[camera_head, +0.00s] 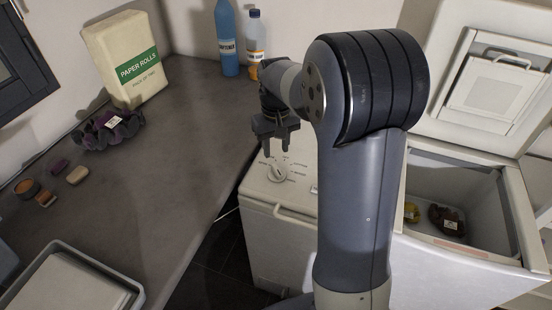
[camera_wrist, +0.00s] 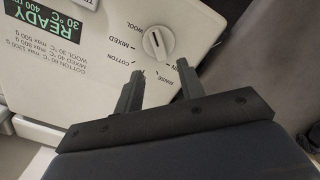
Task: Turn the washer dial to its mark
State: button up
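The washer dial (camera_head: 278,173) is a round white knob on the top panel of the left toploader (camera_head: 256,197). In the wrist view the dial (camera_wrist: 158,43) shows a dark line on its face, with the labels WOOL, MIXED, COTTON and RINSE around it, upside down. A further label is partly hidden by a finger. I cannot tell which mark is the wanted one. My gripper (camera_head: 277,149) is above the dial, pointing down. In the wrist view my gripper's fingers (camera_wrist: 161,70) are apart with nothing between them, and the dial lies just beyond their tips.
A lit green display (camera_wrist: 48,22) reads READY. The right toploader (camera_head: 520,215) stands open with items inside. The grey counter (camera_head: 180,150) at left holds a paper rolls pack (camera_head: 125,60), a dark purple scrunched item (camera_head: 107,130) and a tray (camera_head: 70,254). Two bottles (camera_head: 228,45) stand behind my arm.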

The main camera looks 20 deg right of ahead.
aim_at(276, 168)
notch_tip(276, 168, up, 4)
jog(key=shift+f, duration=0.15)
dwell(0.3)
notch_tip(276, 168, down, 11)
jog(key=shift+r, duration=0.15)
jog(key=shift+n+p, duration=0.3)
jog(key=shift+n, duration=0.4)
